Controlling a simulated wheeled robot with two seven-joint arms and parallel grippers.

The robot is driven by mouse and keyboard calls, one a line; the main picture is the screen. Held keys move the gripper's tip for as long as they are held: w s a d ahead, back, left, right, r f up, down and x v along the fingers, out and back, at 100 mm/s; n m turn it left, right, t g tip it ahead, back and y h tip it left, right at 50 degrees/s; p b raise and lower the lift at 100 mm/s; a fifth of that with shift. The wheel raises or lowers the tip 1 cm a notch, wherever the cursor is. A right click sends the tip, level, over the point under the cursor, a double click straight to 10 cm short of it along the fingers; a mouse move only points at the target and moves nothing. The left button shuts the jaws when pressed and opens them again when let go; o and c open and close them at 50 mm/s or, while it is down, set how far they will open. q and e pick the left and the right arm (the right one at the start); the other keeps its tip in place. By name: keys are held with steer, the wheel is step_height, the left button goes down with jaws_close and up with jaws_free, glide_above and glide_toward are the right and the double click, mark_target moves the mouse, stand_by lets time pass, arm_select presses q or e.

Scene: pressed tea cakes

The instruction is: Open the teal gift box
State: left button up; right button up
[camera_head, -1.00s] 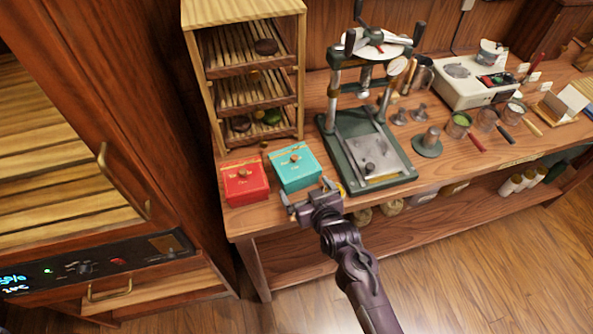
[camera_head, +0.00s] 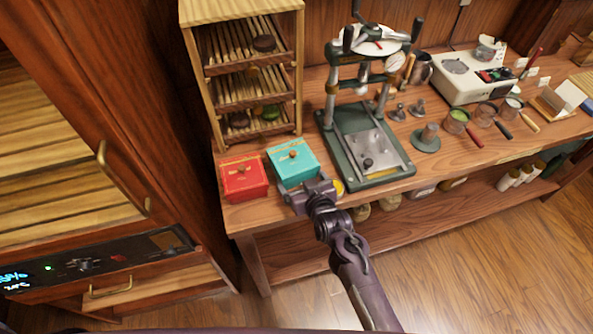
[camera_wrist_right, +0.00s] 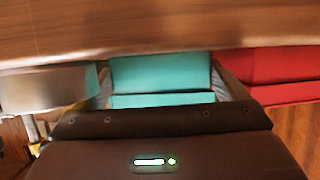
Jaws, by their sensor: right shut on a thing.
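The teal gift box (camera_head: 292,160) stands near the front left of the wooden workbench, with a small knob and gold band on its lid. The lid looks on. My right gripper (camera_head: 306,188) is at the box's front side. In the right wrist view its two fingers lie on either side of the teal gift box (camera_wrist_right: 160,73), shut on it. I cannot tell whether they hold only the lid or the body too. My left gripper is not in view.
A red gift box (camera_head: 243,178) stands close on the left. A wooden rack (camera_head: 214,110) with tea cakes stands behind. A green-based press (camera_head: 350,165) stands to the right. The bench's front edge (camera_head: 262,228) runs just below my gripper.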

steer(key=shift+r, duration=0.15)
step_height(320, 180, up, 20)
steer(key=b, duration=0.2)
steer(key=o, duration=0.5)
steer(key=shift+c, duration=0.2)
steer(key=c, duration=0.9)
steer(key=shift+o, duration=0.2)
steer(key=s+d+m+h, duration=0.2)
steer(key=s+d, duration=0.1)
steer(key=d, duration=0.6)
steer(key=s+d+m+t+h+b, duration=0.1)
steer(key=s+d+m+h, duration=0.1)
steer(key=d, duration=0.8)
steer(key=shift+s+f+m+h, duration=0.35)
steer(key=shift+s+h, duration=0.35)
steer(key=shift+s, duration=0.55)
